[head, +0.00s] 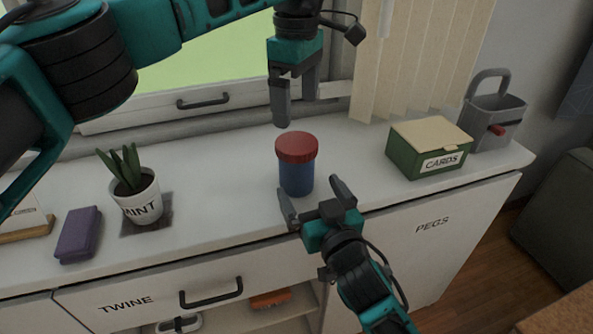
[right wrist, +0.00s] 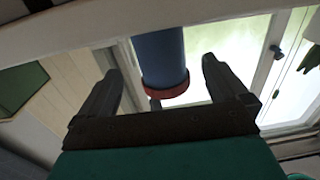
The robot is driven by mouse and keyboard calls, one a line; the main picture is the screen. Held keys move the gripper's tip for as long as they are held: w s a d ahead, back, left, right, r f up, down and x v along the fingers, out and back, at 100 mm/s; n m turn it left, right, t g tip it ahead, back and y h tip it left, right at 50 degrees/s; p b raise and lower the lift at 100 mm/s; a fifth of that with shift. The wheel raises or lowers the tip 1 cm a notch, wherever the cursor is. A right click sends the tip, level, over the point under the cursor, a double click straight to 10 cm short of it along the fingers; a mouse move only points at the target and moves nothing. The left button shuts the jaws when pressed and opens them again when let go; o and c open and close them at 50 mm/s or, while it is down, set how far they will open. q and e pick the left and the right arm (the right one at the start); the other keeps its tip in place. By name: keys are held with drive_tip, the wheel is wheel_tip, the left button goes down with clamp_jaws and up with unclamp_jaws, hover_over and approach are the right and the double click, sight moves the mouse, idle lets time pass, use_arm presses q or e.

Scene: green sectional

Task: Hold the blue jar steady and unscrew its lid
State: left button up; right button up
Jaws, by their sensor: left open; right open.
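The blue jar (head: 297,180) stands upright on the white counter, with its red lid (head: 297,147) on top. My left gripper (head: 294,108) points down above the lid, open and apart from it. My right gripper (head: 313,203) is at the front of the jar, low by the counter's edge, open with its fingers spread towards the jar. In the right wrist view, which looks upside down, the jar (right wrist: 162,57) and the lid (right wrist: 168,96) show between the open fingers (right wrist: 160,80). Contact between the right fingers and the jar cannot be made out.
A potted plant (head: 143,205) and a purple block (head: 79,234) stand left of the jar. A green cards box (head: 408,158) and a grey caddy (head: 496,115) stand to the right. The counter (head: 225,189) is clear around the jar. A window and blinds are behind.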

sight(297, 142)
drive_tip(key=x, duration=0.8)
drive_tip(key=shift+c, duration=0.3)
drive_tip(key=c, duration=1.7)
use_arm(q)
drive_tip(key=shift+m, duration=0.4)
use_arm(e)
drive_tip(key=shift+c, duration=0.5)
use_arm(q)
drive_tip(key=m, duration=0.4)
drive_tip(key=shift+m, duration=0.3)
use_arm(e)
clamp_jaws()
use_arm(q)
drive_tip(key=m, duration=0.3)
drive_tip(key=shift+m, duration=0.3)
drive_tip(key=m, duration=0.4)
drive_tip(key=shift+f+m, duration=0.3)
drive_tip(key=shift+f, duration=3.75)
